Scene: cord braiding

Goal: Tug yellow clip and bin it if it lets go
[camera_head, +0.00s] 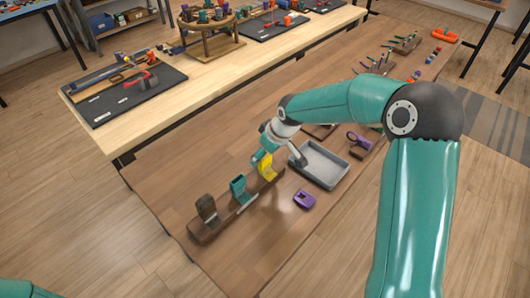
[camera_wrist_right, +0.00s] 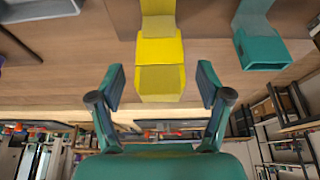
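The yellow clip (camera_head: 266,168) stands on a dark wooden strip (camera_head: 222,219), at the end nearest the grey tray. It also shows in the right wrist view (camera_wrist_right: 160,50), upper middle. My right gripper (camera_head: 262,153) is at the yellow clip. In the wrist view its two fingers are spread, one on each side of the clip's near end, with a gap on both sides. The grey tray (camera_head: 321,164), the likely bin, looks empty and lies right of the strip. Only a bit of my left arm shows at the bottom left; its gripper is out of view.
A teal clip (camera_head: 239,190) and a dark grey-brown clip (camera_head: 207,209) stand along the same strip. A purple clip (camera_head: 304,199) lies loose on the table (camera_head: 270,245) in front of the tray. Several tools lie farther back. Another bench (camera_head: 200,105) runs behind.

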